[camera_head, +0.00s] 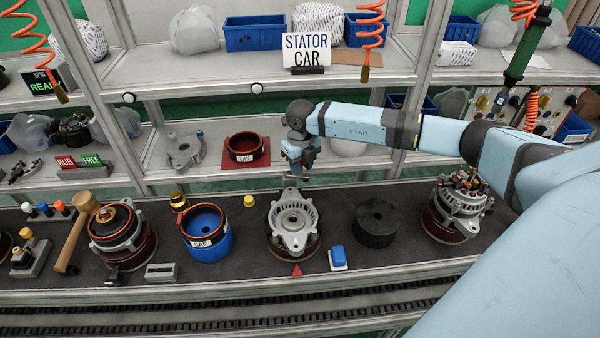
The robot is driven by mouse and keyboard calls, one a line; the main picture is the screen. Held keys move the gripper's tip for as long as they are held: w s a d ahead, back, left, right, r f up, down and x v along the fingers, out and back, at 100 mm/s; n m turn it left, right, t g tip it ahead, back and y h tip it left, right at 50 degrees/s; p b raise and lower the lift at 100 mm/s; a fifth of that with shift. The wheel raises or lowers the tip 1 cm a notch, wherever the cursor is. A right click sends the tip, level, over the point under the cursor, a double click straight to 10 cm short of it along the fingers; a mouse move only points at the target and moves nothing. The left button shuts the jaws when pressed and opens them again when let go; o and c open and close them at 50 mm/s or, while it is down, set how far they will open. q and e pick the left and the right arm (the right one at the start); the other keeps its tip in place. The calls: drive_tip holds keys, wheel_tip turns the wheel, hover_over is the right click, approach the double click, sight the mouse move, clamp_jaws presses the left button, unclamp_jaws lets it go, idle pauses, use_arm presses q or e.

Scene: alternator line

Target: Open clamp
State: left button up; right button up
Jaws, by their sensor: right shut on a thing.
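My right gripper (299,172) points down just behind the silver slotted housing (293,222) in the middle of the bench. It is shut on a small part at the housing's rear edge, which looks like the clamp; the fingers hide most of it, and I cannot tell its position. The housing lies flat on a dark red round fixture (314,250), with a red triangle mark in front. My left gripper is not in view.
A blue button block (338,258) and a black round block (376,223) stand right of the housing. A blue-lined pot (207,225) and yellow cap (249,201) are left. An assembled alternator (461,200) stands farther right. A shelf upright (425,75) is behind my arm.

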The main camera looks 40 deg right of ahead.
drive_tip(key=shift+w+d+n+b, duration=0.25)
drive_tip(key=shift+n+b, duration=0.35)
drive_tip(key=shift+n, duration=0.35)
drive_tip(key=shift+w+d+n+b, duration=0.15)
drive_tip(key=shift+w+n+b, duration=0.15)
drive_tip(key=shift+n+b, duration=0.5)
drive_tip(key=shift+r, duration=0.1)
drive_tip(key=o, duration=0.9)
wheel_tip(320, 180, up, 8)
drive_tip(key=shift+f, duration=0.25)
